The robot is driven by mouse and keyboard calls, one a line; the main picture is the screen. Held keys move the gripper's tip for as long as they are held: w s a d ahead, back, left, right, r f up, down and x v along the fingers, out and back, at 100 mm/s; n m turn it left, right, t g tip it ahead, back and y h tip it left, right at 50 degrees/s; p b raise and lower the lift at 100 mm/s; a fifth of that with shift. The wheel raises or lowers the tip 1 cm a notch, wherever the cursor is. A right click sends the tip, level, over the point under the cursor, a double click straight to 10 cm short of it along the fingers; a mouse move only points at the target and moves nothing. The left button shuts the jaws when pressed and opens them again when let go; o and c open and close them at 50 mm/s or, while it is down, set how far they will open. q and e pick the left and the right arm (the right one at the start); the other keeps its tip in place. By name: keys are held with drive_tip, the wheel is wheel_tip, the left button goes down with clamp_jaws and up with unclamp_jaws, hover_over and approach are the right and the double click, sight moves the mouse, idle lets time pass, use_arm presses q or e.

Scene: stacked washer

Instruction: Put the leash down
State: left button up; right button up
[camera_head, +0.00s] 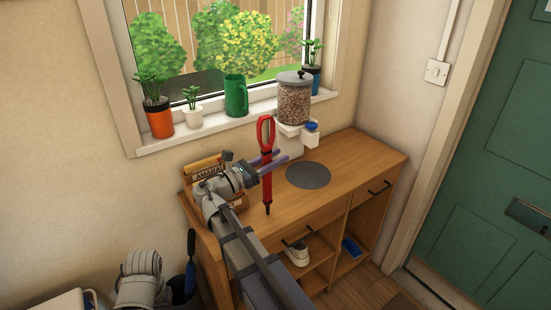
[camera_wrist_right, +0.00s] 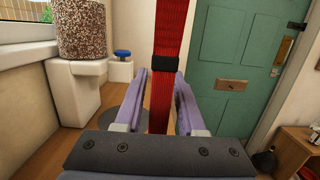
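The red leash (camera_head: 266,182) hangs upright, its loop at the top and a dark clip at its lower end, over the wooden cabinet top (camera_head: 350,157). I cannot tell whether the lower end touches the wood. My right gripper (camera_head: 268,168) has its purple fingers on either side of the leash and is shut on it. In the right wrist view the leash (camera_wrist_right: 168,35) runs upright between the fingertips (camera_wrist_right: 161,85), with a black band across it. My left gripper's fingers do not show.
A kibble dispenser (camera_head: 293,102) stands at the back of the cabinet, behind a round grey mat (camera_head: 308,175). A wooden box (camera_head: 205,168) is at the left end. The cabinet top's right part is clear.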

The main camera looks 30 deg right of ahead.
drive_tip(key=shift+o, duration=0.8)
drive_tip(key=shift+r, duration=0.2)
drive_tip(key=a+f+b, duration=0.1)
drive_tip(key=a+f, duration=0.1)
drive_tip(key=a, duration=1)
drive_tip(key=shift+s, duration=0.45)
drive_tip(key=shift+d, duration=0.1)
